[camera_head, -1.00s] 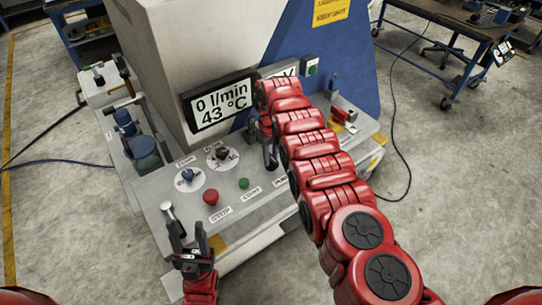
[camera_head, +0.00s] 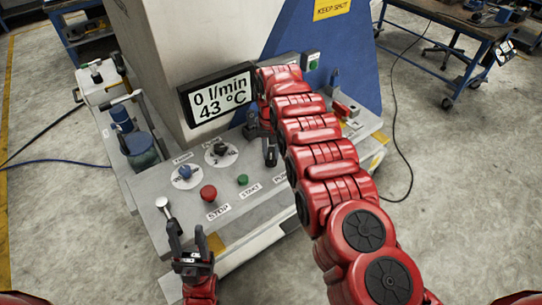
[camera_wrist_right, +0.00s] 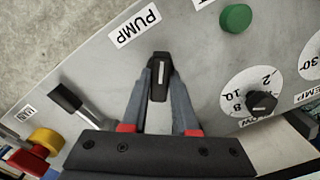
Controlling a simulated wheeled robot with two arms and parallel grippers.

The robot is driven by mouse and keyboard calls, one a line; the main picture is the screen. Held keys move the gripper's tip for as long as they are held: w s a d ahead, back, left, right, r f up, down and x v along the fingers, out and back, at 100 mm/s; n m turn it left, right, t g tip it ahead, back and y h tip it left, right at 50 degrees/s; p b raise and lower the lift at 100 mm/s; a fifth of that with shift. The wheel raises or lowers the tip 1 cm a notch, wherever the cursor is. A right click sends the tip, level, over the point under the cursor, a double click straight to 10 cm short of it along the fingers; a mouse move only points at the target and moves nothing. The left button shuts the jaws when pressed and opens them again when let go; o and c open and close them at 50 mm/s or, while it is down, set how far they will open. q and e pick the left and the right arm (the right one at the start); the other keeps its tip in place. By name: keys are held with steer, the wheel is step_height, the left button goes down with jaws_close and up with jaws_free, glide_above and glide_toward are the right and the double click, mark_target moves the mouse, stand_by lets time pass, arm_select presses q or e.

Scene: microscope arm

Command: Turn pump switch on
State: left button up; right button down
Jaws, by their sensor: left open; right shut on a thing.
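In the head view my right gripper (camera_head: 268,148) is at the panel, and my arm and gripper hide the switch there. My left gripper (camera_head: 188,245) is open and empty near the panel's front left, by a metal lever (camera_head: 168,215). The display (camera_head: 218,98) reads 0 l/min and 43 °C.
A red stop button (camera_head: 208,193), a green start button (camera_head: 243,180) and two dials (camera_head: 185,172) (camera_head: 220,148) sit left of my right gripper.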

steer(key=m+b, duration=0.2)
steer(key=m, duration=0.1)
steer(key=m+b, duration=0.3)
steer(key=shift+f+m, duration=0.2)
steer(key=shift+m, duration=0.1)
steer(key=shift+m+b, duration=0.65)
steer(key=shift+m, duration=0.45)
steer(key=shift+r+m+b, duration=0.15)
steer(key=shift+m+b, duration=0.2)
steer(key=shift+m, duration=0.65)
steer(key=c, duration=0.7)
jaws_free()
steer(key=shift+r, duration=0.1)
